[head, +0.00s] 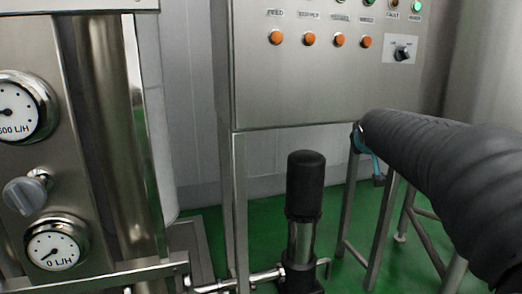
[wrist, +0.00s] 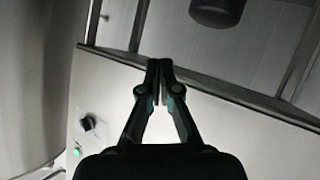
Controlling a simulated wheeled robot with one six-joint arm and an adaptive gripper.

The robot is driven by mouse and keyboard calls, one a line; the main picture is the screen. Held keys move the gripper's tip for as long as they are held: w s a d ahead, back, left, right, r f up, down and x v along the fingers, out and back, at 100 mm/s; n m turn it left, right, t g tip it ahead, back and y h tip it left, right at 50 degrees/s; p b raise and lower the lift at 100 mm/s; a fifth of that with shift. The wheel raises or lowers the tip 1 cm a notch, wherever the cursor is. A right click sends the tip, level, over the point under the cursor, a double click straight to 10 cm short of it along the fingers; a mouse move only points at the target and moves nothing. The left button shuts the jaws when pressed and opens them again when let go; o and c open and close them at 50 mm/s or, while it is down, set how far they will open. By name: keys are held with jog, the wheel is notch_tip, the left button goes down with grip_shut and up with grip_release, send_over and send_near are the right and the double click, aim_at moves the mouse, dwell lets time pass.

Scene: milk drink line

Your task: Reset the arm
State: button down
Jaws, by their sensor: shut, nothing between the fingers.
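My gripper (wrist: 159,70) shows in the wrist view with its two dark fingers together at the tips and nothing between them. Behind it is the steel face of the control panel (wrist: 240,140). In the head view my arm, in a black ribbed sleeve, reaches in from the right below the panel's right part. The control panel (head: 320,95) has a row of orange buttons, lamps and a black selector knob (head: 402,54).
A pump with a black motor cap (head: 305,185) stands on the green floor (head: 345,215) below the panel. Two round gauges (head: 55,243) and a grey knob (head: 25,193) are on a steel unit at left. Steel legs (head: 383,232) stand under the panel near my arm.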

jog(key=s+a+f+g+y, duration=0.1)
jog(key=s+f, duration=0.5)
jog(key=s, duration=0.6)
jog(key=s+a+f+g+y+p, duration=0.1)
jog(key=s+a+f+g, duration=0.2)
jog(key=s, duration=0.9)
jog(key=s+a+f+m+g+y, duration=0.1)
jog(key=s+a+f+g, duration=0.1)
jog(key=s+a+f, duration=0.4)
jog(key=shift+s+a+f+g, duration=0.2)
jog(key=shift+s+f+g, duration=0.2)
jog(key=shift+s+f, duration=2.1)
